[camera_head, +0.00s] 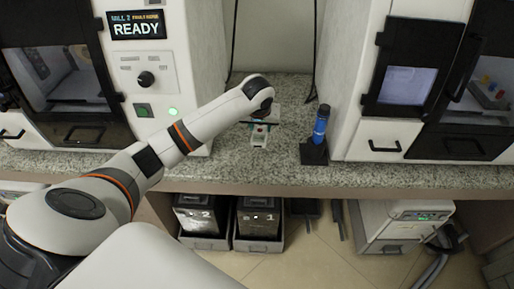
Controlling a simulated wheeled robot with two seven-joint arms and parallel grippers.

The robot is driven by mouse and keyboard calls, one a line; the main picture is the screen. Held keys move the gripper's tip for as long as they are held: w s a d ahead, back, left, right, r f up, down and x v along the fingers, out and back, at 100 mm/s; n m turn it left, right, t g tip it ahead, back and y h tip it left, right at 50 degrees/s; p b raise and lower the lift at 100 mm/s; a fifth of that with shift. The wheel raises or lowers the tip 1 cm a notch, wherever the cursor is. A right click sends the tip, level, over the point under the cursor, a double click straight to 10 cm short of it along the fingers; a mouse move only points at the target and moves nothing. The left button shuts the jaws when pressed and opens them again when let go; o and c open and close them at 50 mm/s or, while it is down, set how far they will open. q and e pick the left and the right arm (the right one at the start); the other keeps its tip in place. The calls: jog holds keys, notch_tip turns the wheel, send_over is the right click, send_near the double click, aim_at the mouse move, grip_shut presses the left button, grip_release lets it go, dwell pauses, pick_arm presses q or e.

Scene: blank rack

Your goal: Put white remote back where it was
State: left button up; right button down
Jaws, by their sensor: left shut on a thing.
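The white remote (258,141), a small pale piece with a reddish spot near its top, shows on or just above the speckled counter (215,174) between the two machines. My left arm reaches in from the left, and its wrist hides much of the left gripper (261,127). The left gripper is shut on the remote's far end. I cannot tell whether the remote touches the counter. My right gripper is not in view.
A blue tool stands upright in a black holder (314,152) right of the remote. A machine with a READY screen (137,26) stands left, another machine (376,137) right. Below are black bins (259,220) and a white unit (388,226). Counter near the remote is clear.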

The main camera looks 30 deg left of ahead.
aim_at(257, 130)
pick_arm(q)
jog(key=shift+w+a+r+n, duration=0.3)
jog(key=shift+w+a+r, duration=0.3)
jog(key=shift+w+a, duration=0.25)
jog(key=f, duration=0.9)
jog(key=shift+a+f, duration=0.2)
jog(key=shift+f, duration=0.15)
jog(key=o, duration=1)
jog(key=v, duration=1.2)
jog(key=shift+d+p, duration=0.2)
jog(key=shift+p, duration=0.1)
